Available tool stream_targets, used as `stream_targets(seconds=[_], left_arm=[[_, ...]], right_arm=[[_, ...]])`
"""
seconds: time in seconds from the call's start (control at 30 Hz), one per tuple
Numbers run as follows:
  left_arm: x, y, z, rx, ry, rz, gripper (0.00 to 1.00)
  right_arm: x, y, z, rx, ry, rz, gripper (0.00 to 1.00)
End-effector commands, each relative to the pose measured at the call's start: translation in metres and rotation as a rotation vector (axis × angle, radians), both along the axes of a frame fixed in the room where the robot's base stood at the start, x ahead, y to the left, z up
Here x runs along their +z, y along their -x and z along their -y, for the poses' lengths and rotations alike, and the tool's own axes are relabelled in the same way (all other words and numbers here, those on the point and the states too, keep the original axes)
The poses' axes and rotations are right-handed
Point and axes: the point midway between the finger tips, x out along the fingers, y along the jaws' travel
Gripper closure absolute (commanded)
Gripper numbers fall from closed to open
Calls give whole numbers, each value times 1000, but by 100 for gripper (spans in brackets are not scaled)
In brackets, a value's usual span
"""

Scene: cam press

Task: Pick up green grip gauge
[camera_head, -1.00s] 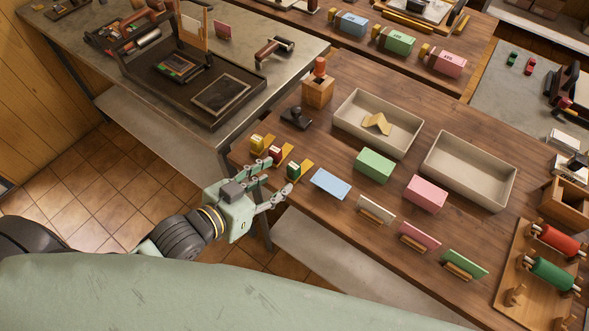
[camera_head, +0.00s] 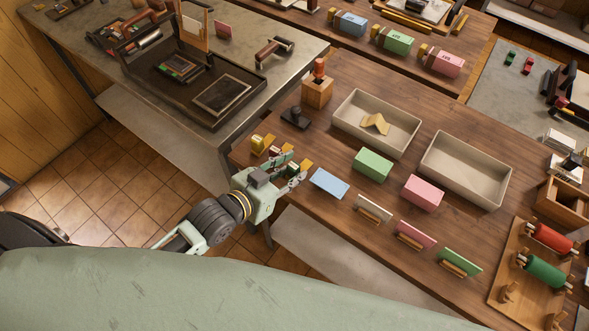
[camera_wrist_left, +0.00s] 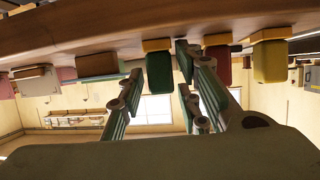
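The green grip gauge (camera_wrist_left: 159,72) is a small dark green block on a yellow base at the near left edge of the wooden table. In the left wrist view, which is upside down, it stands between the spread fingers of my left gripper (camera_wrist_left: 157,85), with a narrow gap on each side. In the head view my left gripper (camera_head: 290,167) is at the table edge, and its fingers largely hide the green gauge. The red gauge (camera_wrist_left: 218,64) and the yellow gauge (camera_wrist_left: 270,62) stand beside it. My right gripper is not in view.
A blue pad (camera_head: 330,183), a green block (camera_head: 373,165) and a pink block (camera_head: 424,193) lie to the right. Two beige trays (camera_head: 352,133) (camera_head: 478,200) stand behind them. A black stamp (camera_head: 296,118) is behind the gauges. Upright cards line the front edge.

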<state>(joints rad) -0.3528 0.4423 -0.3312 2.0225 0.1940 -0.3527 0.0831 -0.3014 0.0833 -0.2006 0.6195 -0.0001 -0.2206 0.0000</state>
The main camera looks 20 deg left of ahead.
Motion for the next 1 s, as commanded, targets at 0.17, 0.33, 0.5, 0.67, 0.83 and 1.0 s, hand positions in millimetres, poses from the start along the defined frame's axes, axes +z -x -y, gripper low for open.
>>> stream_targets(seconds=[0.17,0.33,0.5,0.67,0.83,1.0], left_arm=[[0,0,0,0,0,0,87],[0,0,0,0,0,0,100],[0,0,0,0,0,1,100],[2,0,0,0,1,2,100],[16,-1,0,0,1,5,100],[46,-6,-1,-1,0,9,100]], right_arm=[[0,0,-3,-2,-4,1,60],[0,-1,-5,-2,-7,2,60],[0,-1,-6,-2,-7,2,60],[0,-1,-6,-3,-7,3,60],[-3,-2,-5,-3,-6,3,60],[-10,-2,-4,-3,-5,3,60]])
